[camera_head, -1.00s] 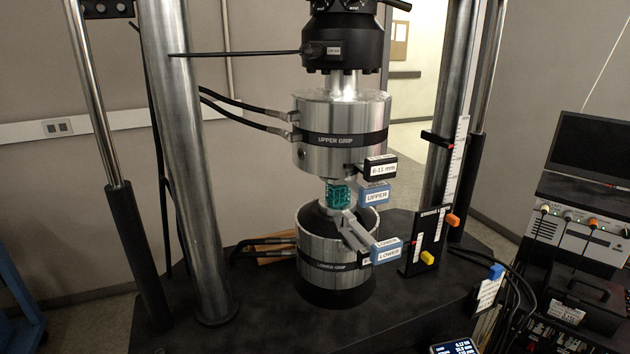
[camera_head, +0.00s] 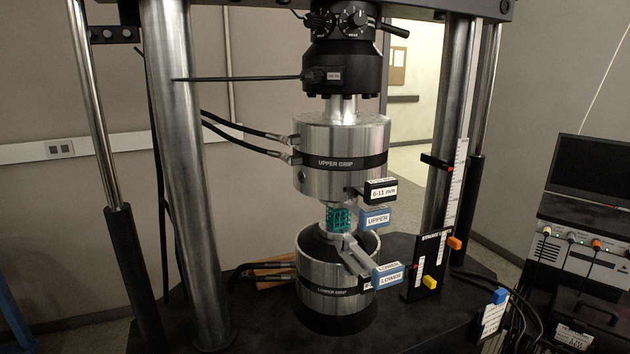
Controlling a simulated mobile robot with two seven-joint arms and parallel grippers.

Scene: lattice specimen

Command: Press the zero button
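No button that I can read as zero shows clearly in the head view. The test machine has an upper grip (camera_head: 340,140) and a lower grip (camera_head: 318,268), both silver cylinders. A small teal lattice specimen (camera_head: 340,217) sits between them. A blue handle labelled UPPER (camera_head: 377,218) and a blue handle labelled LOWER (camera_head: 388,276) stick out to the right of the grips. A black panel (camera_head: 424,285) with an orange and a yellow knob stands right of the lower grip. Neither of my grippers is in view.
A dark bench top (camera_head: 255,335) bears the machine. Thick columns (camera_head: 185,180) flank the grips. At the right, an instrument box (camera_head: 590,240) with cables and a dark screen (camera_head: 588,170) stand close by. A blue-topped card (camera_head: 494,312) stands at the lower right.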

